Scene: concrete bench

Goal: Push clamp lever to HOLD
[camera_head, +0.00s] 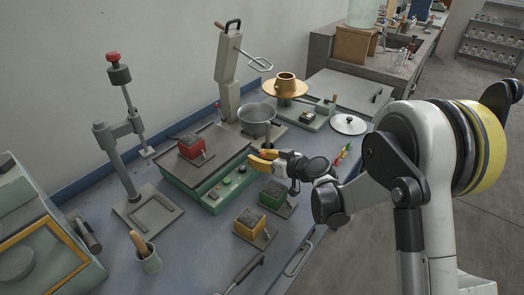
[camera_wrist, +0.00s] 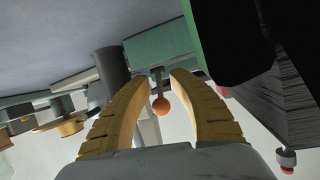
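The likely clamp lever is a short grey stem with an orange ball knob (camera_wrist: 160,105), seen between my fingers in the wrist view. Its stem runs up to a green housing (camera_wrist: 160,45). My gripper (camera_wrist: 157,80) has its two yellow fingers apart, one on each side of the stem and knob, with gaps visible on both sides. In the head view my gripper (camera_head: 262,159) is at the right side of the green machine (camera_head: 215,189) with buttons. There I cannot make out the lever apart from the fingers. No HOLD marking is legible.
A red block (camera_head: 191,147) sits on the machine's grey plate. A grey pot (camera_head: 257,114) stands behind my gripper. A green block (camera_head: 272,194) and a yellow block (camera_head: 249,223) stand in front. A post stand (camera_head: 122,130) is at left.

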